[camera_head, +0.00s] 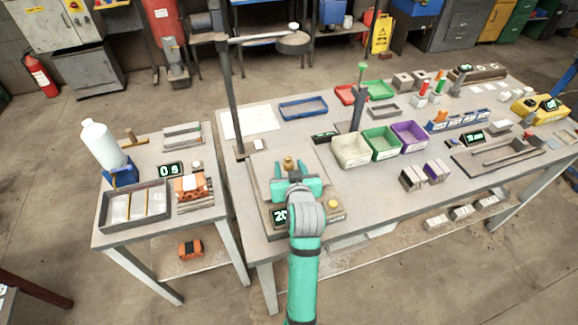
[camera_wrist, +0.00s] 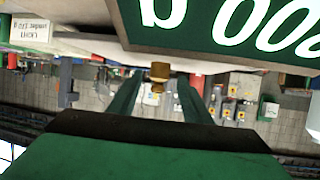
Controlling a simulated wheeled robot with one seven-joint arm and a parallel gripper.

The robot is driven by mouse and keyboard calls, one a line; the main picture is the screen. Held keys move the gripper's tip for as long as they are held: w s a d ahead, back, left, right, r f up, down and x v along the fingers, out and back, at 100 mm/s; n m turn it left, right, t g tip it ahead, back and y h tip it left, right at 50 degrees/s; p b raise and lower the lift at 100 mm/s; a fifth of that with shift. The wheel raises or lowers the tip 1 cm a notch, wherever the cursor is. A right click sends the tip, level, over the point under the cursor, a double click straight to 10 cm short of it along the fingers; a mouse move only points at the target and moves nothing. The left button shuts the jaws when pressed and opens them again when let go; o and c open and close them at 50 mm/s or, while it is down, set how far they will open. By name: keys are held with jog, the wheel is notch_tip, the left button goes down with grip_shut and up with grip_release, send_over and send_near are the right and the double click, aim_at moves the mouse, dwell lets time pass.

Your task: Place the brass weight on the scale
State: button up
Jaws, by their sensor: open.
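The brass weight (camera_head: 288,162) is a small knobbed brass piece standing on the plate of the scale (camera_head: 262,168). In the wrist view, which is upside down, the weight (camera_wrist: 160,72) rests against the pale plate (camera_wrist: 95,46). The scale's lit display (camera_head: 280,215) is partly hidden by my arm; a reading starting with 20 shows. The wrist view shows part of the display (camera_wrist: 215,22) with zeros and a g. My gripper (camera_head: 290,173) is open just in front of the weight, its fingers spread to either side. A gap shows between fingers and weight in the wrist view (camera_wrist: 158,88).
A lamp or stand post (camera_head: 232,100) rises behind the scale on the left. Cream (camera_head: 350,163), green and purple bins stand to the right. A separate side table (camera_head: 112,238) at left holds a white bottle (camera_head: 100,145) and a compartment tray.

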jog(key=v, duration=1.1)
jog(key=shift+w+a, duration=0.1)
